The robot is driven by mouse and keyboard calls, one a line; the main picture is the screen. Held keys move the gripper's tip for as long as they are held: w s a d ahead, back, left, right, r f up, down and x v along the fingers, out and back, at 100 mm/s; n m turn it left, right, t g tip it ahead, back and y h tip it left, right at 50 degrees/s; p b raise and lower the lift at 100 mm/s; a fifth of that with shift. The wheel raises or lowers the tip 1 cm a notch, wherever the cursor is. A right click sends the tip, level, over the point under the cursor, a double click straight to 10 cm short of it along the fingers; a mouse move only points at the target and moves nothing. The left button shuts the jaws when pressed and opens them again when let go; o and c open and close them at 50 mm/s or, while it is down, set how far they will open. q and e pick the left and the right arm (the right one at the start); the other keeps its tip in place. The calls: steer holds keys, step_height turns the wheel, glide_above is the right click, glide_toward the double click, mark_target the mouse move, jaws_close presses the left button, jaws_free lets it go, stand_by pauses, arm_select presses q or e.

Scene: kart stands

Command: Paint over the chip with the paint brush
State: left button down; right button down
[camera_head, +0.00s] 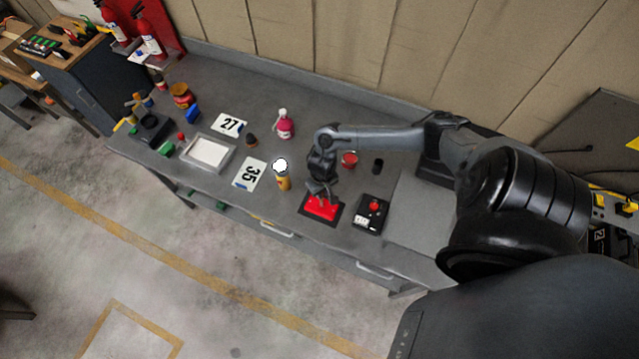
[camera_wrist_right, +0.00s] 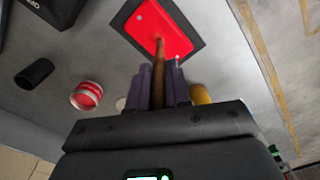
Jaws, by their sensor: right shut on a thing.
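My right gripper (camera_head: 322,185) is shut on the brown wooden handle of the paint brush (camera_wrist_right: 158,75), seen between its fingers (camera_wrist_right: 166,88) in the right wrist view. It is above the red panel (camera_head: 325,209), which lies on a dark mat. In the right wrist view the brush points at the red panel (camera_wrist_right: 172,28), its far end overlapping the panel's lower edge. I cannot tell whether the bristles touch it. The chip cannot be made out clearly. A red paint pot (camera_head: 349,159) stands behind and right of the panel. My left gripper is not in view.
A yellow bottle with a white top (camera_head: 283,182) stands just left of the panel. A black box with a red button (camera_head: 370,213) is to the right. A black cylinder (camera_head: 377,166), pink bottle (camera_head: 285,127) and white tray (camera_head: 230,158) share the grey bench (camera_head: 290,230).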

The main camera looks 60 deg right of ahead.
steer(key=shift+s, duration=0.75)
steer(key=shift+w, duration=0.2)
stand_by(0.4)
steer(key=shift+w, duration=0.7)
steer(key=shift+w, duration=0.65)
steer(key=shift+r, duration=0.1)
